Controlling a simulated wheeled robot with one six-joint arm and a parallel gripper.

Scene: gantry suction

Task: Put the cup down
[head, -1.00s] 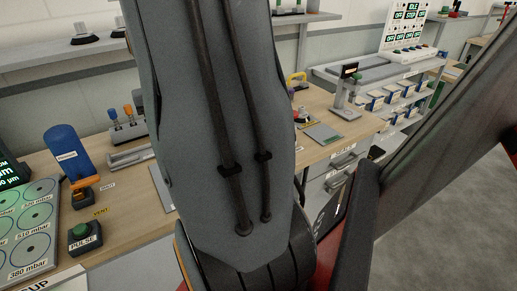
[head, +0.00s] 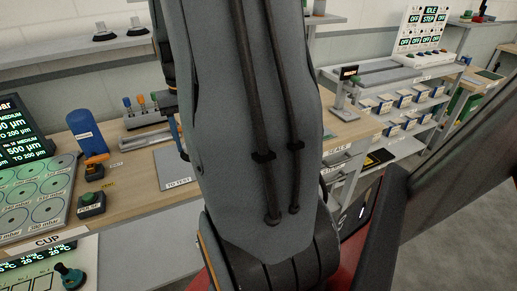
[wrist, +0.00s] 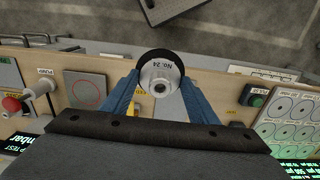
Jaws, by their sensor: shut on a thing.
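The cup (wrist: 160,80) is a small pale suction cup marked "No. 24" with a dark rim. In the wrist view it sits between the blue fingers of my gripper (wrist: 160,92), which is shut on it. The cup appears over the bench's wooden edge; its height cannot be told. In the head view my arm hides the cup, and only part of my gripper (head: 177,128) shows left of the arm. A grey plate labelled "TO TEST" (head: 174,170) lies on the bench just below it.
A green button box (head: 91,203), a blue cylinder (head: 86,133) and a panel of printed circles (head: 30,196) stand on the left. The wrist view shows a grey plate with a red ring (wrist: 85,90) and a red knob (wrist: 12,104). Shelves of blue bins (head: 400,105) stand right.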

